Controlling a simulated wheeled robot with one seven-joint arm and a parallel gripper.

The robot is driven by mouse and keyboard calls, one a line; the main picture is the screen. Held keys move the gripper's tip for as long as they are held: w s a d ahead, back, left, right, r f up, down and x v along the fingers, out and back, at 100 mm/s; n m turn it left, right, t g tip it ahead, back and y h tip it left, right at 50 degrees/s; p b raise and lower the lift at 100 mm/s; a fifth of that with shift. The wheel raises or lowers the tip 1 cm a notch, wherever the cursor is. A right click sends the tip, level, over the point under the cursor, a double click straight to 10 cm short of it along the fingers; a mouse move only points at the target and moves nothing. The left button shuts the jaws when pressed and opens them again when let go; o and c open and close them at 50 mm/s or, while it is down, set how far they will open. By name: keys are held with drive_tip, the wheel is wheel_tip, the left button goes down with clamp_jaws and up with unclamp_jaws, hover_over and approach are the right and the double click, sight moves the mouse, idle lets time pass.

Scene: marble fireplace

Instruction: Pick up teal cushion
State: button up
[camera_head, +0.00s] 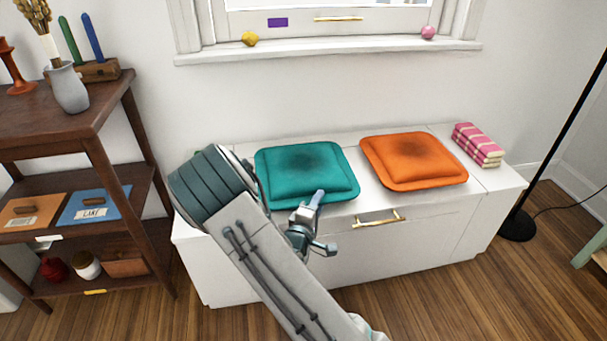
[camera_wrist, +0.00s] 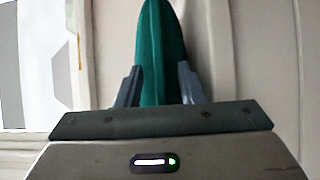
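The teal cushion (camera_head: 306,170) lies flat on the left part of the white bench top (camera_head: 375,200). My gripper (camera_head: 318,222) is at the cushion's front edge, with one finger above the edge and the other lower, in front of the bench. The fingers are apart. In the wrist view, the teal cushion (camera_wrist: 162,60) is seen edge-on between the two fingers of my gripper (camera_wrist: 159,84). I cannot tell whether either finger touches it. My arm hides a part of the bench front.
A dark wooden shelf (camera_head: 85,125) stands at the left. A windowsill (camera_head: 330,48) is above the bench. A black floor lamp (camera_head: 518,224) stands at the right.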

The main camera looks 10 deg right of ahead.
clamp_jaws()
drive_tip(key=shift+r, duration=0.15)
drive_tip(key=shift+r, duration=0.3)
wheel_tip(320, 180, up, 4)
drive_tip(key=p, duration=0.2)
drive_tip(key=shift+f+p, duration=0.2)
drive_tip(key=shift+p, duration=0.15)
drive_tip(key=s+d+r+p, duration=0.3)
drive_tip(key=d+r+p, duration=0.6)
drive_tip(key=d+r, duration=0.2)
drive_tip(key=shift+s+r, duration=0.4)
drive_tip(key=shift+r, duration=0.4)
